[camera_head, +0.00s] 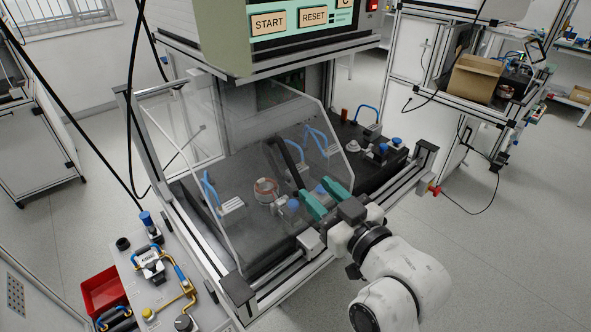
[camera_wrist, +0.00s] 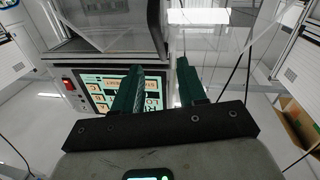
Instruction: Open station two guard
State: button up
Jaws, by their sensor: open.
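The clear guard (camera_head: 185,125) stands over the dark station bed in the head view, with a large tilted side panel and a slanted right edge. A round part with a coppery ring (camera_head: 265,190) shows through it on the bed.
The panel with START and RESET buttons (camera_head: 292,20) hangs above the station. Dark fixtures with blue parts (camera_head: 383,149) stand to the right of the guard. A side bench with a red bin (camera_head: 103,290) is at the lower left. A cardboard box (camera_head: 478,78) sits at the back right.

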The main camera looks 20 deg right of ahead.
aim_at(294, 168)
jog(key=w, duration=0.3)
jog(key=w+a+p, duration=0.1)
jog(key=w, duration=0.2)
jog(key=w+p, duration=0.1)
jog(key=w, duration=0.1)
jog(key=shift+w+a, duration=0.2)
jog(key=shift+w, duration=0.2)
grip_shut()
